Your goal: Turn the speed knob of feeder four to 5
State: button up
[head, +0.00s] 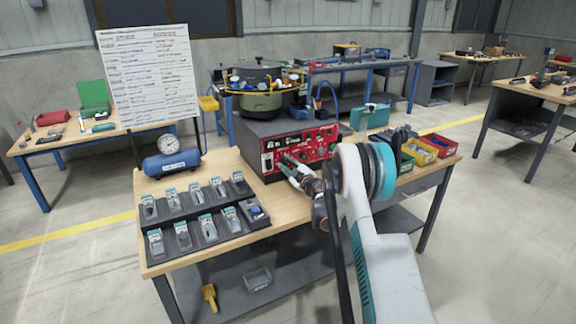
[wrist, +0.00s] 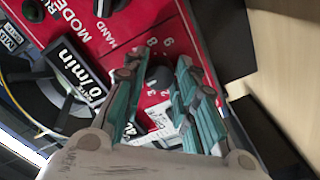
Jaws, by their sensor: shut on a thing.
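The bowl feeder (head: 260,100) stands on a dark control box with a red front panel (head: 325,146) on the bench. The wrist view shows the red panel (wrist: 110,38) close up, with a small dark knob (wrist: 158,77) and white scale numerals around it. My gripper (wrist: 156,76) is shut on this knob, a teal finger on each side. The knob's pointer and setting cannot be read. In the head view my gripper (head: 298,168) is at the panel's lower front and the knob is hidden. A tag reading "40" partly shows between the fingers.
Several small parts in a black tray (head: 213,228) and a blue air tank (head: 172,163) stand left of the box. Coloured bins (head: 438,145) are at the right. Another black knob (wrist: 106,6) marked HAND is nearby on the panel.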

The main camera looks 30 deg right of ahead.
jog(key=shift+m, duration=1.7)
jog(key=o, duration=1)
jog(key=shift+f, duration=0.1)
jog(key=shift+o, duration=0.2)
jog(key=s, duration=1.2)
jog(key=shift+d, duration=0.2)
